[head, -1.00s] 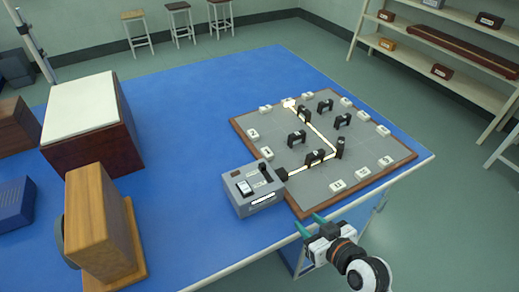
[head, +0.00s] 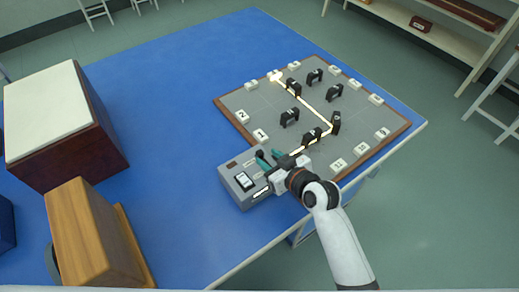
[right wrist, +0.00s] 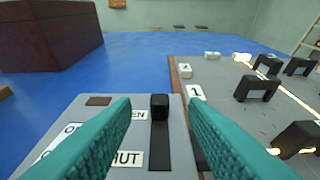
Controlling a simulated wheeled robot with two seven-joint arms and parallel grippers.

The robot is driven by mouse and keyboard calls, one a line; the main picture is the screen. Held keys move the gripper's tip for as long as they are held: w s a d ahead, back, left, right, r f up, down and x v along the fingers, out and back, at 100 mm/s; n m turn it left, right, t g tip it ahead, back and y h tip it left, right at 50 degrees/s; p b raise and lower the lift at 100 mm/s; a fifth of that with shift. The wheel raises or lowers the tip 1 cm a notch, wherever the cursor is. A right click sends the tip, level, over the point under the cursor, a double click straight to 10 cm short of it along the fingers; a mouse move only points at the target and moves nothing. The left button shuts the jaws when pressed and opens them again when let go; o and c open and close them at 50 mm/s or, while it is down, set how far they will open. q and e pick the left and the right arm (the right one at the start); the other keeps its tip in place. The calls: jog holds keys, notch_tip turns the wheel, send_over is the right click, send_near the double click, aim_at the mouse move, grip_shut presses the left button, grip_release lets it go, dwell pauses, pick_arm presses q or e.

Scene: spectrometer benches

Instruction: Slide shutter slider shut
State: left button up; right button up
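The grey control box (head: 236,185) stands at the near left edge of the board. Its shutter slider is a black knob (right wrist: 159,106) in a dark slot in the right wrist view. The knob is at the far end of the slot, beside a label ending in "EN"; a label ending in "HUT" (right wrist: 120,160) lies nearer. My right gripper (head: 269,158) is over the box. Its teal fingers are open, one on each side of the slot, with the knob beyond and between them; contact is not visible. My left gripper is out of view.
A glowing beam (head: 313,107) runs across the grey board (head: 258,100), past several black holders and numbered white blocks. A wooden case (head: 85,230) and a large white-topped box (head: 45,105) stand left. The blue table (head: 180,80) is clear behind.

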aim_at(260, 152)
jog(key=shift+x, duration=2.7)
grip_shut()
